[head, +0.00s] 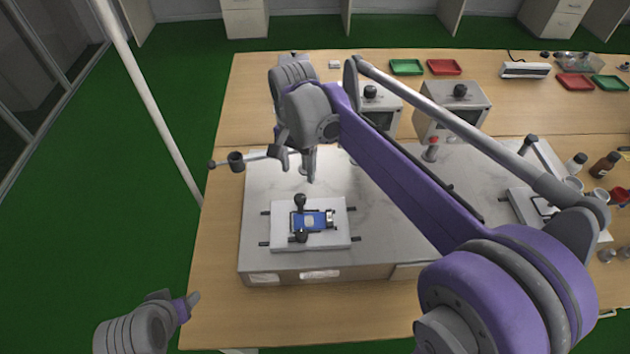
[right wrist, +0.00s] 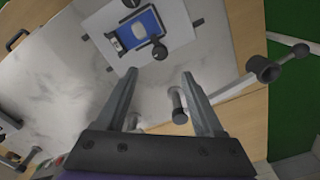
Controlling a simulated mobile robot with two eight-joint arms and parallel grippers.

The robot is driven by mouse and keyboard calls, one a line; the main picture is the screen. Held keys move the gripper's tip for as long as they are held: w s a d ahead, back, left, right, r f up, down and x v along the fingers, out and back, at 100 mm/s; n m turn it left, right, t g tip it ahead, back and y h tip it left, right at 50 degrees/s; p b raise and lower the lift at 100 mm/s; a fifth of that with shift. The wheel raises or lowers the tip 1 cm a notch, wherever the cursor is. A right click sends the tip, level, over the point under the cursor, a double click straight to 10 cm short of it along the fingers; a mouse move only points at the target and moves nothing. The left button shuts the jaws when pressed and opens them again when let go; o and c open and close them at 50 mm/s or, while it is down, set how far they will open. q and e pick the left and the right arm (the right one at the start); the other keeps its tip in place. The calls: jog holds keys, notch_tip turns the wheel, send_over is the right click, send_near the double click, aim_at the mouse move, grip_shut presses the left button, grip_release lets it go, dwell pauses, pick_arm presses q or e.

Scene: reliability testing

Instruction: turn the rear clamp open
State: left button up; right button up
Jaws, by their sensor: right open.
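A white fixture plate (head: 283,238) lies on the grey slab and holds a blue device (head: 314,221). The rear clamp (head: 300,201) has a dark knob at the device's far edge; it is the nearer knob in the right wrist view (right wrist: 158,50). The front clamp (head: 301,236) has a similar knob on the near side. My right gripper (head: 298,170) is above the slab, behind the fixture and apart from the rear clamp. Its fingers (right wrist: 158,84) are spread and empty. My left gripper (head: 190,303) is at the lower left, away from the fixture; its jaws are unclear.
A grey post (right wrist: 179,106) shows between and beyond my right fingers. A horizontal rod with a dark cylinder (head: 236,161) reaches out left of my right gripper. Two grey boxes (head: 450,112) stand behind. Red and green trays (head: 407,67) lie farther back.

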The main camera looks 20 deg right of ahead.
aim_at(300, 197)
notch_tip(300, 197, down, 11)
jog(key=shift+w+r, duration=0.1)
jog(key=shift+r, duration=0.1)
dwell(0.3)
jog(key=shift+c, duration=0.2)
grip_shut()
